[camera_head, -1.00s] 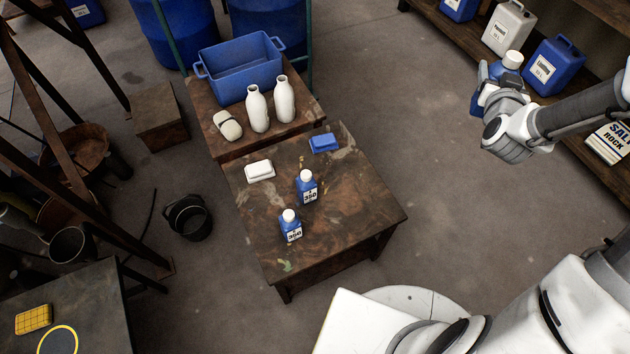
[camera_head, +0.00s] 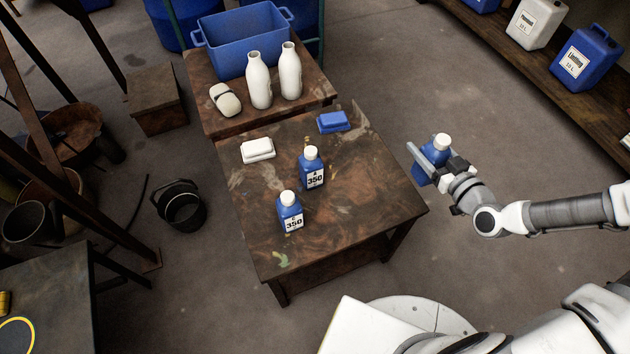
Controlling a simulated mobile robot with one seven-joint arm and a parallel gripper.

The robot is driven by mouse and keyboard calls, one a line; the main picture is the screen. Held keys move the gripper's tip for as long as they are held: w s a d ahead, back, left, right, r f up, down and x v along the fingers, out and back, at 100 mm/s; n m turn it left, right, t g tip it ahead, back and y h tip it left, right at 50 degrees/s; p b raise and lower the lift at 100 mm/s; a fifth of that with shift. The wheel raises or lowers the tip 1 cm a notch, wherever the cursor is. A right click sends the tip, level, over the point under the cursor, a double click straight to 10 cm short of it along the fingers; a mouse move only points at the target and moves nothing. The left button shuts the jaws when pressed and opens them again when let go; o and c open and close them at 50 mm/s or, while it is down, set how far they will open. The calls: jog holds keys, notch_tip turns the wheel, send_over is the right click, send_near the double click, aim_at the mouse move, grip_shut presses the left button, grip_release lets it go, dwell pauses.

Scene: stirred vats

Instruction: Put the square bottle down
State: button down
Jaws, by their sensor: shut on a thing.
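My gripper (camera_head: 431,157) is shut on a blue square bottle (camera_head: 427,171) with a white cap. It holds the bottle nearly upright in the air, just off the right edge of the brown table (camera_head: 370,200). The held bottle's label is not visible, and the gripper hides part of its body. Two similar blue bottles with white caps and "350" labels stand on the table, one near the middle (camera_head: 311,168) and one nearer the front left (camera_head: 290,213).
A white soap-like block (camera_head: 257,150) and a blue block (camera_head: 333,122) lie toward the table's back. Behind, a second table (camera_head: 215,125) bears a blue crate (camera_head: 240,58), two white bottles (camera_head: 260,82) (camera_head: 290,72) and a pale rounded object (camera_head: 225,99). The table's right half is clear.

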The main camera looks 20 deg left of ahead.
jog(key=shift+w+a+f+b, duration=0.7)
jog(key=shift+a+f+b, duration=0.25)
jog(key=shift+a+f, duration=1)
jog(key=shift+w+a+f+b, duration=0.7)
jog(key=shift+a+f+b, duration=0.25)
jog(key=shift+a+f, duration=1.05)
jog(key=shift+w+a+f+b, duration=0.85)
jog(key=shift+a+f, duration=0.8)
jog(key=shift+f, duration=0.6)
jog(key=shift+s, duration=0.15)
jog(key=shift+f+b, duration=0.2)
jog(key=shift+b, duration=0.1)
grip_release()
jog(key=shift+r, duration=0.1)
